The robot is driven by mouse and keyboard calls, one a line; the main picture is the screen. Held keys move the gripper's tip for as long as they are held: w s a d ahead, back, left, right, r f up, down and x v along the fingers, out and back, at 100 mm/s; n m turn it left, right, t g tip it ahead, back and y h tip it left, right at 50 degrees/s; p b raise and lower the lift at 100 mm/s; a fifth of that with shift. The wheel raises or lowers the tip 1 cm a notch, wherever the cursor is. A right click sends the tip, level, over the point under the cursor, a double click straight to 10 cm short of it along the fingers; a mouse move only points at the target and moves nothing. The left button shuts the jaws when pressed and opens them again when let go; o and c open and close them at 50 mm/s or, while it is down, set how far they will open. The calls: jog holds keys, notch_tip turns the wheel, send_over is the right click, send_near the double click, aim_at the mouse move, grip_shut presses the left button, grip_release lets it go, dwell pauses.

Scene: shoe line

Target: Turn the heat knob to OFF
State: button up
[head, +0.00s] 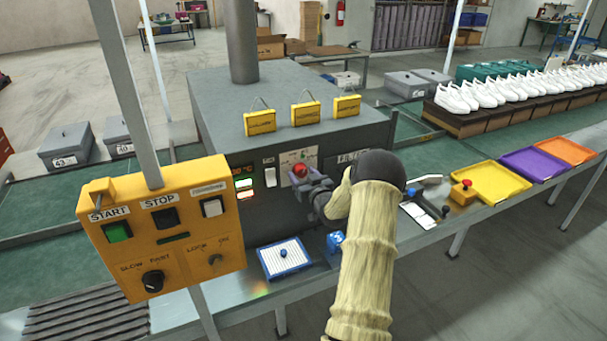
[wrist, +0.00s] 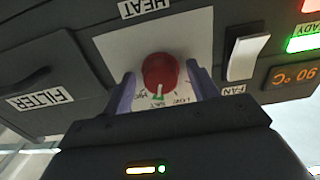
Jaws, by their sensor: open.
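The red heat knob (wrist: 161,71) sits on a white plate (wrist: 205,38) under an upside-down HEAT label in the wrist view. Its pale pointer mark faces the picture's bottom edge; the small lettering around it is partly hidden and too unclear to read. In the head view the knob (head: 299,170) shows on the front of the grey oven. My gripper (wrist: 160,76) is open, with one purple finger on each side of the knob. I cannot tell whether either finger touches it. In the head view my gripper (head: 312,188) is partly hidden by my arm.
A white FAN switch (wrist: 247,57) and lit displays (wrist: 292,77) are close beside the knob; a FILTER drawer (wrist: 45,80) is on the other side. A yellow control box (head: 160,235) stands at front left. A blue-edged tray (head: 272,272) lies below the oven front.

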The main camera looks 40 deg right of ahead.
jog(key=shift+s+d, duration=0.1)
jog(key=c, duration=1)
